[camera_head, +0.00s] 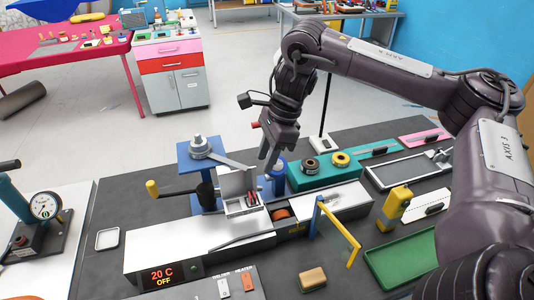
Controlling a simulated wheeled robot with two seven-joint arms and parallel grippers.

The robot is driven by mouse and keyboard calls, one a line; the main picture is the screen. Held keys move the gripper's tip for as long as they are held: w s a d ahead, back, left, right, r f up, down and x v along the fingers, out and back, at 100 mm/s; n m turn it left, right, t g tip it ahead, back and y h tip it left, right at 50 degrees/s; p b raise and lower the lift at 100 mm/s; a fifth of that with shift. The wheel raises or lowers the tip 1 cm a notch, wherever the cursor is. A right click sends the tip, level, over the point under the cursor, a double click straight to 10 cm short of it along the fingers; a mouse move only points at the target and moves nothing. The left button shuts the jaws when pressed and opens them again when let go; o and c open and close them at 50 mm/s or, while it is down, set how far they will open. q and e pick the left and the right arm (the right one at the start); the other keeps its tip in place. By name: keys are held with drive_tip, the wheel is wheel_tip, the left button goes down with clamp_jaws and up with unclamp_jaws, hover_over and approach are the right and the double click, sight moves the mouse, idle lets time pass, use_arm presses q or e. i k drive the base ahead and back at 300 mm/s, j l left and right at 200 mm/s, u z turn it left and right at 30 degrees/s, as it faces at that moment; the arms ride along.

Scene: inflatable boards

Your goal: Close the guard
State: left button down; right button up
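No part is labelled as the guard. A grey box with a raised lid (237,184) stands on the white machine (190,245), with small red and dark parts inside it. A yellow bar frame (341,232) on a blue post stands tilted at the machine's right part, beside an orange roller (281,213). I cannot tell which of these two is the guard. My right gripper (270,168) points down just behind and right of the raised lid. Whether it touches the lid is unclear, and its finger opening is too small to tell. My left gripper is out of view.
A blue stand with a grey lever (215,153) rises behind the box. A teal block with rings (325,171) lies behind right. A yellow block (395,204), green tray (405,258) and tan block (312,278) lie to the right and front. A gauge pump (44,208) stands left.

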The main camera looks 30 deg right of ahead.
sight(356, 246)
drive_tip(key=k, duration=1.5)
